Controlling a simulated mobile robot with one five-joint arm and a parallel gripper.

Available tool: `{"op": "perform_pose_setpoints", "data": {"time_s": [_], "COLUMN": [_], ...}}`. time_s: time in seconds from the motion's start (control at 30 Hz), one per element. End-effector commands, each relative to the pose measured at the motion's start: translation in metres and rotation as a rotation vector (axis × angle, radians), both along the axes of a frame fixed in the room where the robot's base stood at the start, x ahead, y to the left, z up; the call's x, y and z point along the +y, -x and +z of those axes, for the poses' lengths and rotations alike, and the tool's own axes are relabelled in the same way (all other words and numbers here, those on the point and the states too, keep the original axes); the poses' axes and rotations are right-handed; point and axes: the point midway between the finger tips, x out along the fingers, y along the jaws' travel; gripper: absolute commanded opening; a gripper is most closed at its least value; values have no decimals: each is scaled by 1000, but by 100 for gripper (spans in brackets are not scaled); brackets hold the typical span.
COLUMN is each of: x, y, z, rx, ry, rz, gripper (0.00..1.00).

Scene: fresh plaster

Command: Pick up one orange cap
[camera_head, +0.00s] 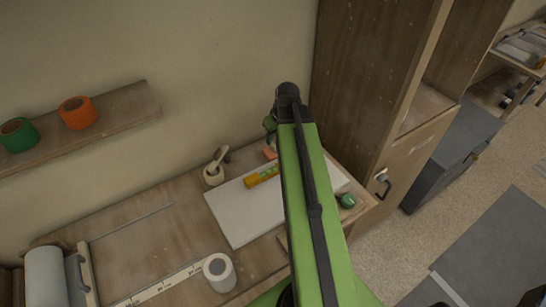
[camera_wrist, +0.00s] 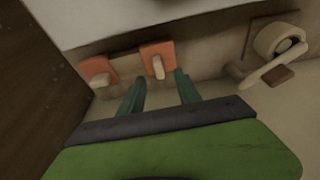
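Two small orange pieces lie near the back edge of a white board in the wrist view. The right orange piece (camera_wrist: 149,50) and the left orange piece (camera_wrist: 97,67) each have a pale stub on them. I take these for the orange caps, but the blur hides their exact shape. A bit of orange (camera_head: 269,153) shows beside my arm in the head view. In the head view my gripper (camera_head: 270,128) is mostly hidden by my arm.
The white board (camera_head: 238,217) lies on a wooden table, with a yellow bar (camera_head: 261,177) on it. A tall wooden cabinet (camera_head: 365,75) stands close at the right. A wall shelf (camera_head: 125,105) holds tape rolls.

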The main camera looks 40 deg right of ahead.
Motion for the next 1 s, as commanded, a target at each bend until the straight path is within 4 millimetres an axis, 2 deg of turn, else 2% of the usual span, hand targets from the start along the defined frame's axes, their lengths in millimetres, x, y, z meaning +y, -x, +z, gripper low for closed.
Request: {"op": "perform_pose_setpoints", "data": {"time_s": [0.13,0.33,0.63,0.9,0.93,1.0], "x": [-1,-4,-4,-4,-4,-4], "y": [-2,-8,-10,-10,-10,-10], "z": [-15,-49,-49,-49,-49,-49], "rx": [0,0,0,0,0,0], "ry": [0,0,0,0,0,0], "rz": [0,0,-1,-1,-1,-1], "gripper": [40,40,39,3,0,0]}}
